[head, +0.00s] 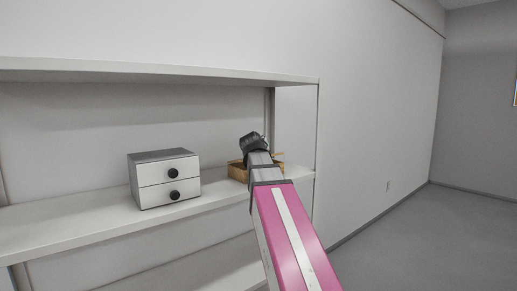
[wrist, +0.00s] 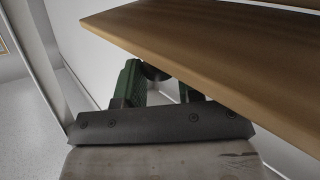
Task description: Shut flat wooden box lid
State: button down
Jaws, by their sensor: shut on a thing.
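The wooden box (head: 237,172) stands on the shelf, partly hidden behind my arm. In the wrist view its flat lid (wrist: 225,45) shows as a brown board slanting across the upper right, close to the camera. My gripper (wrist: 160,80) has green fingers that reach under and behind the board's edge. It is shut on the lid, though the board hides part of the fingers and the contact itself. A dark rounded piece shows between the fingers. In the head view my gripper is at the box, mostly hidden by my own arm.
A small grey cabinet (head: 165,180) with two white drawers and black knobs stands to the left on the same shelf (head: 80,222). An upper shelf (head: 150,70) runs above. The shelf between cabinet and box is clear. Open floor (head: 420,240) lies to the right.

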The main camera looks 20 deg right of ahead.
jog(key=shift+s+f, duration=0.1)
jog(key=shift+f, duration=0.05)
jog(key=c, duration=0.8)
grip_release()
jog(key=v, duration=1)
jog(key=shift+s+a, duration=0.2)
jog(key=shift+s, duration=0.15)
